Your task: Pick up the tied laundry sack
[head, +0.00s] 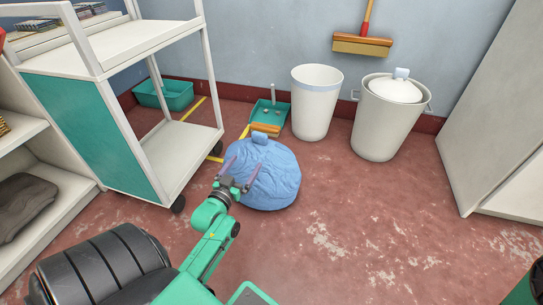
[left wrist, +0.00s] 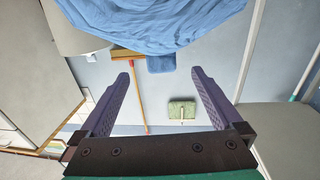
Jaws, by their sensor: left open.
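The tied laundry sack (head: 272,180) is a round, wrinkled light blue bundle on the red floor in the head view. Its short tied neck (head: 260,138) sticks up at the top. My left gripper (head: 244,168) is at the sack's near left side, its two purple fingers apart. In the left wrist view the sack (left wrist: 160,22) fills the top, and its neck (left wrist: 161,63) shows between the open fingertips (left wrist: 163,72). Nothing is held between the fingers. Whether a finger touches the cloth I cannot tell. My right gripper is not in view.
A white trolley (head: 185,150) stands left of the sack. A teal dustpan (head: 272,112) and a yellow-orange brush (head: 266,129) lie behind it. A white bin (head: 315,110) and a lidded bin (head: 385,125) stand by the wall. Floor to the right is clear.

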